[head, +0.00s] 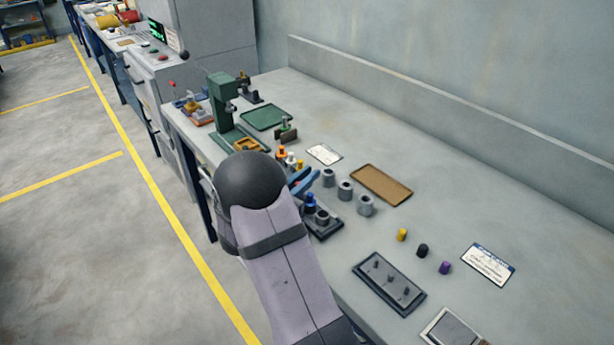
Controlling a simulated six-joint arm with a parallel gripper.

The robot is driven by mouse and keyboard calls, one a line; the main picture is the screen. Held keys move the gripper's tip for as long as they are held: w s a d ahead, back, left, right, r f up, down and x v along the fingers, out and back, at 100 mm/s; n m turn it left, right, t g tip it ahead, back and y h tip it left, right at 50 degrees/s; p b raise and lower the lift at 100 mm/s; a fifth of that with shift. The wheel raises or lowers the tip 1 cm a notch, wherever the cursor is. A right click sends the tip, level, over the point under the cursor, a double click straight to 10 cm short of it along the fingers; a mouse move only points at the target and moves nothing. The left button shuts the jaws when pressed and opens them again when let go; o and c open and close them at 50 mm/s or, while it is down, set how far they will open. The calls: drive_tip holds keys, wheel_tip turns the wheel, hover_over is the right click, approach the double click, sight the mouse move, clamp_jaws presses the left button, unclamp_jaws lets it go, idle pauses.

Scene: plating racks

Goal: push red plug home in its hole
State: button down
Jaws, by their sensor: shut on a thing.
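My gripper (304,181) shows only in part as blue jaws past the dark round end of my arm, low over the bench. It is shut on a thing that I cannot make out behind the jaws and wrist. I cannot pick out a clear red plug or its hole. An orange-topped piece (282,151) stands just beyond my gripper, beside a white one (291,160) and a yellow one (300,165). A dark rack (331,233) with a blue plug (310,201) lies on the near side, partly hidden by my arm.
Several grey cylinders (345,190) stand right of my gripper, before a brown tray (382,185). A green press (222,108) stands beyond. Yellow (402,235), black (422,251) and purple (445,267) plugs stand near a dark pegged plate (416,303).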

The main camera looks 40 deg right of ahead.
drive_tip(key=shift+f, duration=0.25)
drive_tip(key=c, duration=1.7)
unclamp_jaws()
drive_tip(key=shift+b+v, duration=0.7)
drive_tip(key=shift+v, duration=2.95)
